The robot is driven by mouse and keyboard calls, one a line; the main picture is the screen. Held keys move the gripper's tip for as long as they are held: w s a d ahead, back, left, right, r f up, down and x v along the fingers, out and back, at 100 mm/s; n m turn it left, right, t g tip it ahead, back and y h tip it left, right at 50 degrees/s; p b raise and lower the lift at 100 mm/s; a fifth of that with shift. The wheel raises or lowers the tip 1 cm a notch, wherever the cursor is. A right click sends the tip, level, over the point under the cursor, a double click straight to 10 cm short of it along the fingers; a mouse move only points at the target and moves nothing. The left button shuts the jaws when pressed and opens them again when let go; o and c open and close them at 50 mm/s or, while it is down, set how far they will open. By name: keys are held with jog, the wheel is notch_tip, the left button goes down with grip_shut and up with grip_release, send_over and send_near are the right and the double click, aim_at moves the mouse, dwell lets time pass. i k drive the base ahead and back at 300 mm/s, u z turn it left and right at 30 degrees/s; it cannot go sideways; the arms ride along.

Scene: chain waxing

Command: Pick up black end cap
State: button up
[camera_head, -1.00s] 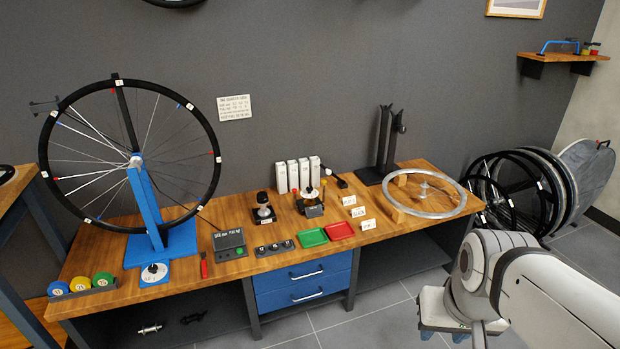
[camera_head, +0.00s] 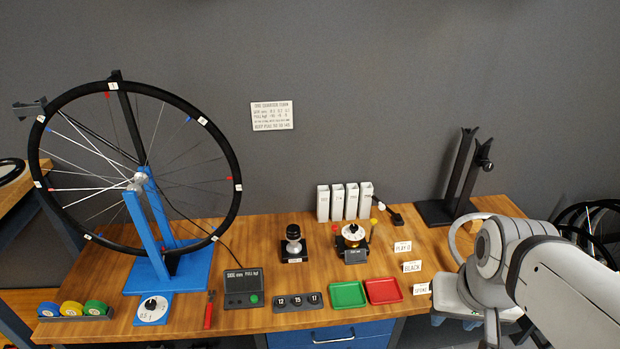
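I cannot single out a black end cap for sure. A small black knob-like piece on a silver stand (camera_head: 293,242) stands upright at the middle of the bench, on a black base with a white label. A white card reading BLACK (camera_head: 411,267) stands on the right half of the bench. My arm (camera_head: 535,255) enters from the right over the bench's right end. My gripper is at most partly seen below the white wrist part; its fingertips cannot be made out, and I see nothing held. The arm hides part of the bench.
A spoked wheel sits in a blue stand (camera_head: 140,225) at left. A dark box with a green button (camera_head: 243,287), red-handled tool (camera_head: 209,312), numbered block (camera_head: 300,302), green tray (camera_head: 347,295), red tray (camera_head: 383,291) and white boxes (camera_head: 338,202) occupy the bench. Open wood lies between.

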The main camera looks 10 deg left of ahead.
aim_at(293, 231)
jog(key=u, duration=0.4)
jog(key=i, duration=1.05)
jog(key=u, duration=0.55)
jog(key=k, duration=0.95)
jog(key=u, duration=0.15)
jog(key=i, duration=0.9)
jog(key=z, duration=0.1)
